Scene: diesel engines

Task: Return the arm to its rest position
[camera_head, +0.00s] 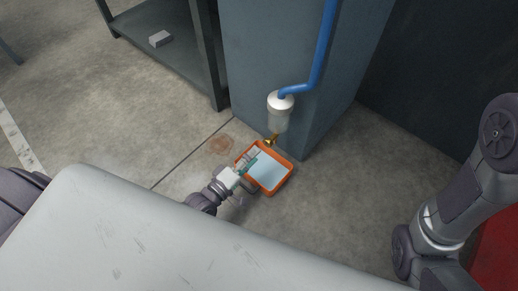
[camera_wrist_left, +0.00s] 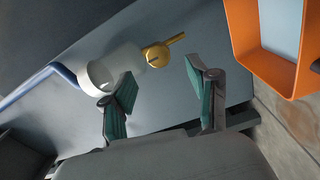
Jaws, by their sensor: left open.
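My left arm comes in from below in the head view, past a large pale surface. My left gripper (camera_head: 253,158) is open and empty, its green-padded fingers apart. In the head view it overlaps the left edge of the orange tray (camera_head: 290,176). In the left wrist view the two fingers (camera_wrist_left: 162,88) stand wide apart with nothing between the pads. The left finger overlaps the white filter bowl (camera_wrist_left: 112,66) in that picture; I cannot tell whether they touch. My right arm stands at the right of the head view, its gripper outside the picture.
The white filter (camera_head: 280,108) hangs on a blue pipe (camera_head: 325,40) by a blue-grey column (camera_head: 262,50), with a brass valve (camera_head: 272,140) below. A dark shelf (camera_head: 170,62) holds a small grey block (camera_head: 160,39). A brown stain (camera_head: 221,144) marks the floor. Floor at left is clear.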

